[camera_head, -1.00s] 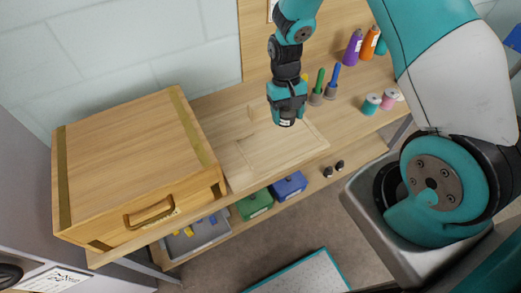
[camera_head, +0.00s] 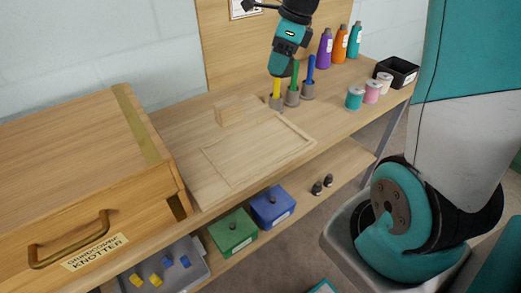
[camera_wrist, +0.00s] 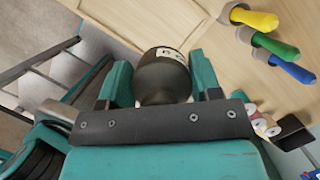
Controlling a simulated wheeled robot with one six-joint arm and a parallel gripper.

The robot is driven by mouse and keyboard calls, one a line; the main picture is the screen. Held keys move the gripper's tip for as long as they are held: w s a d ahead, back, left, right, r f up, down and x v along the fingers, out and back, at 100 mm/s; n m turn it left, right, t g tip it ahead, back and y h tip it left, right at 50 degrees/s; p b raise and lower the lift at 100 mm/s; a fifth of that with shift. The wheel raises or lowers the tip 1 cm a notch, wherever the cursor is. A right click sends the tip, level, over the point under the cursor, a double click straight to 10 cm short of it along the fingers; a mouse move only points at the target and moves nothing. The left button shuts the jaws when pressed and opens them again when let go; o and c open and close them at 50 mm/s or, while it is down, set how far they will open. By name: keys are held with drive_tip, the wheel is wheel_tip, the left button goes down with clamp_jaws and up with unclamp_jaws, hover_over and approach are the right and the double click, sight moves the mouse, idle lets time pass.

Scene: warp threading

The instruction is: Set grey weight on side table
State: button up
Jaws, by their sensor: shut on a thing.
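The grey weight (camera_wrist: 163,78) is a dark, rounded piece with a pale label, held between the two teal fingers of my gripper (camera_wrist: 162,84) in the wrist view. In the head view my gripper (camera_head: 281,66) hangs over the back of the wooden bench, in front of the upright board. The weight cannot be made out in the head view. I cannot tell any separate side table in these frames.
The bench top (camera_head: 185,125) holds colored-handled tools (camera_head: 293,85), spools (camera_head: 373,92), bottles (camera_head: 340,45) and a black bin (camera_head: 391,72). A wooden drawer box (camera_head: 85,200) stands left. Green (camera_head: 232,232) and blue (camera_head: 272,207) boxes and two small dark pieces (camera_head: 322,185) sit on the lower shelf.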

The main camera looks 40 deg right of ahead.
sight(271, 135)
wheel_tip(271, 135, down, 20)
drive_tip(key=shift+r+b, duration=0.25)
drive_tip(key=shift+b, duration=0.85)
drive_tip(key=o, duration=1.3)
drive_tip(key=shift+f, duration=0.15)
drive_tip(key=shift+c, duration=0.2)
drive_tip(key=p+v, duration=0.1)
drive_tip(key=v, duration=1.1)
drive_tip(key=s+a+r+n, duration=0.3)
drive_tip(key=a+r+n, duration=0.1)
drive_tip(key=a+n, duration=0.5)
drive_tip(key=s+a+r+n+g+y, duration=0.1)
drive_tip(key=s+a+r+n, duration=0.1)
drive_tip(key=s+a+n, duration=0.6)
drive_tip(key=s+a+r+n+g, duration=0.1)
drive_tip(key=s+a+r+n, duration=0.2)
drive_tip(key=s+a+n, duration=0.5)
drive_tip(key=s+n, duration=0.1)
drive_tip(key=n, duration=0.7)
drive_tip(key=shift+n+y, duration=0.3)
drive_tip(key=shift+y, duration=0.1)
